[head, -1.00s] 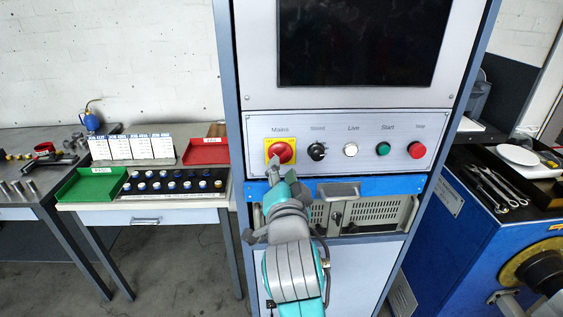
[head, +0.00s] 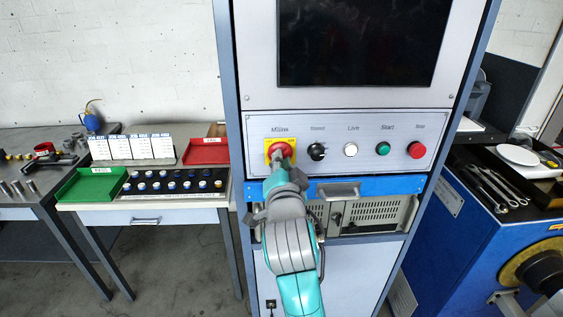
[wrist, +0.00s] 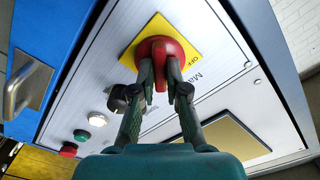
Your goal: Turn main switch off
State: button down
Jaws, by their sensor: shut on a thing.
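The main switch is a red rotary knob (head: 279,149) on a yellow square plate (head: 267,142), under the label "Mains" at the left of the control panel. My gripper (head: 282,160) is at the knob in the head view and covers its lower part. In the wrist view, the red knob (wrist: 158,46) has a raised grip bar, and the fingers of my gripper (wrist: 160,72) are shut on that bar, one on each side. The yellow plate (wrist: 142,35) lies behind it. The knob's exact angle is hard to tell.
Right of the switch are a black selector knob (head: 317,152), a white "Live" button (head: 351,150), a green "Start" button (head: 383,149) and a red button (head: 417,150). A dark screen (head: 360,40) is above. A blue drawer front with a grey handle (head: 338,190) juts out below.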

jog(key=shift+n, duration=0.4)
jog(key=n, duration=1.6)
jog(key=shift+n, duration=0.7)
jog(key=c, duration=1.2)
grip_release()
jog(key=s, duration=1.2)
